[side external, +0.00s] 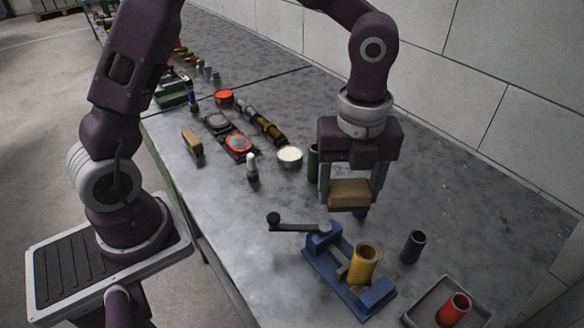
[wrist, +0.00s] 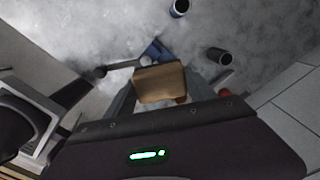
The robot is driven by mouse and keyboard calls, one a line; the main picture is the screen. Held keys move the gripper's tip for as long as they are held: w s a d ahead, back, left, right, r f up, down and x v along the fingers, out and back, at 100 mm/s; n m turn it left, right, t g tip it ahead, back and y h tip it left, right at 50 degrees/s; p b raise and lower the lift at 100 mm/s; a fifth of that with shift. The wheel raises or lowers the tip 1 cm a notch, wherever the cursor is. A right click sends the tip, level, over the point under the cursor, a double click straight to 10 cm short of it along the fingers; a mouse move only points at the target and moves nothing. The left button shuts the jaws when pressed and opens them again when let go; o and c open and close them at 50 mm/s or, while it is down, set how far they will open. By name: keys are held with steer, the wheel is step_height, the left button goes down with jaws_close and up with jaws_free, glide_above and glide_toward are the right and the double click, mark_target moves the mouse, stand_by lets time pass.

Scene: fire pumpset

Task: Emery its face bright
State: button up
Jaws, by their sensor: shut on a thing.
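My gripper (side external: 350,197) is shut on a tan-brown block (side external: 349,192), held level in the air over the bench. The block also shows between the fingers in the wrist view (wrist: 160,84). A blue vise (side external: 325,268) stands below and in front of the gripper, its black-knobbed handle pointing left. A yellow cylinder (side external: 361,266) with a brass-coloured open top stands upright at the vise's jaws. The block is apart from it, higher and further back.
A dark cylinder (side external: 413,247) stands right of the vise, and a grey tray (side external: 418,308) holds a red cylinder (side external: 454,309). A dark green cylinder (side external: 313,163) stands behind the gripper.

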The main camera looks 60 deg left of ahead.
steer(key=r+m, duration=0.2)
glide_above(367, 251)
steer(key=shift+d+f, duration=0.1)
steer(key=shift+f, duration=2.6)
steer(key=shift+f, duration=0.3)
steer(key=shift+s+a, duration=1.05)
steer(key=shift+w+d, duration=0.1)
stand_by(1.6)
steer(key=shift+w+d, duration=1.9)
